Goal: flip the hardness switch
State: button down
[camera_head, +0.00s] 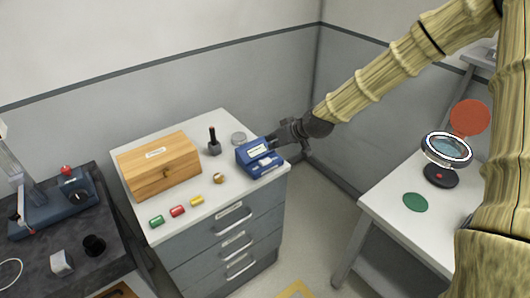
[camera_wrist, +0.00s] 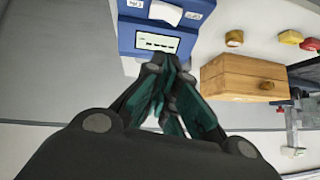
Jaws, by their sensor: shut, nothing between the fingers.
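A small blue instrument (camera_head: 262,168) with a pale display and a light panel on top stands at the right end of the white cabinet top. It also shows at the top of the wrist view (camera_wrist: 128,38), display towards me and partly cut off by the picture's edge. I cannot make out the hardness switch for certain. My gripper (camera_head: 273,140) is shut and empty at the instrument's back right side. In the wrist view, the fingertips (camera_wrist: 168,64) lie just in front of the display's lower edge; I cannot tell whether they touch.
A wooden box (camera_head: 160,168), a dark stamp-like tool (camera_head: 213,146) and a grey disc (camera_head: 238,138) stand on the cabinet (camera_head: 190,222). Green, red and yellow pieces lie along its front. A dark bench is at left, a white table (camera_head: 388,200) at right.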

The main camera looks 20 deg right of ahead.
aim_at(266, 161)
jog(key=shift+p+x, duration=0.6)
jog(key=shift+x, duration=1.3)
jog(key=shift+w+a+f, duration=0.1)
jog(key=shift+a+f, duration=0.05)
jog(key=shift+f, duration=0.15)
jog(key=shift+a+f+p, duration=0.2)
jog(key=shift+f+p, duration=0.65)
jog(key=shift+f, duration=0.85)
jog(key=shift+a+f, duration=0.1)
jog(key=shift+a+f, duration=0.1)
jog(key=shift+f, duration=0.15)
jog(key=shift+s+a+f+n+h+b, duration=0.2)
jog(key=shift+s+n+h+b, duration=0.2)
jog(key=shift+h, duration=0.2)
